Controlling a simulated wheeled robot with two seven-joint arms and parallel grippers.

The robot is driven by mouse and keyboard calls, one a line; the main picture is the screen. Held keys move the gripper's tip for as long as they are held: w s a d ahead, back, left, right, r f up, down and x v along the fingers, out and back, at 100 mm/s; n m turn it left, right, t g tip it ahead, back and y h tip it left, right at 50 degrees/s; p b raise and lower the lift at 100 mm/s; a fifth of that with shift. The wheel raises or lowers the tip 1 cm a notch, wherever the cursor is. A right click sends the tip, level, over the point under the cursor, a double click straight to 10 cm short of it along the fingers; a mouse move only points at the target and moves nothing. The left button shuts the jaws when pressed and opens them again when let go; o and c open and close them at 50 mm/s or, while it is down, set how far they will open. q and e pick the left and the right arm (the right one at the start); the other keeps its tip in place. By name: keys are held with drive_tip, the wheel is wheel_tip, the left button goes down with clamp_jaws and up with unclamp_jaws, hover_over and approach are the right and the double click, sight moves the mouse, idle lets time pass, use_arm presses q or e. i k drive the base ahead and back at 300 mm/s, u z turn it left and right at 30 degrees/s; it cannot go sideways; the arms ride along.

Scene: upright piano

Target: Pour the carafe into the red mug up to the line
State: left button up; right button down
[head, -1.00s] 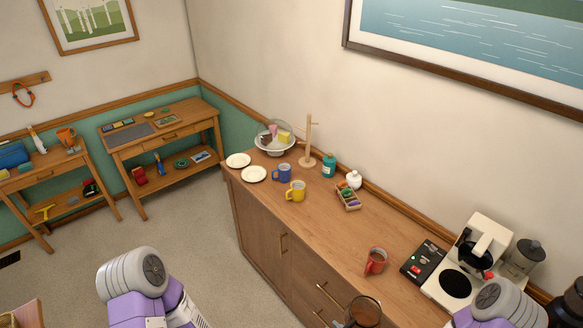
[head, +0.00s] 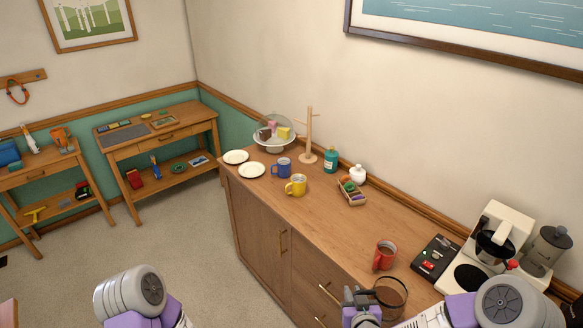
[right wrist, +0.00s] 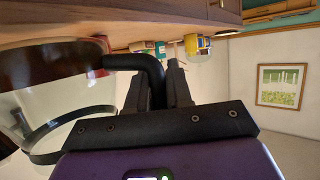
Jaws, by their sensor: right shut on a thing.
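The red mug (head: 385,256) stands upright on the wooden sideboard, left of the coffee maker; its fill line and liquid level are too small to tell. The glass carafe (head: 391,293), with brown liquid in it, is just in front of the mug, apart from it in the picture. My right gripper (head: 362,298) is shut on the carafe's black handle. In the right wrist view the handle (right wrist: 150,66) runs between the fingers, and the carafe glass (right wrist: 45,75) fills the left side. My left gripper is out of view.
A coffee maker (head: 497,240) and a dark control box (head: 436,256) stand right of the mug. A yellow mug (head: 296,186), blue mug (head: 282,168) and small divided tray (head: 351,193) are farther back. The sideboard top between them and the red mug is clear.

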sight(386, 250)
drive_tip(key=u, duration=1.4)
drive_tip(key=k, duration=0.95)
drive_tip(key=z, duration=1.3)
drive_tip(key=i, duration=1)
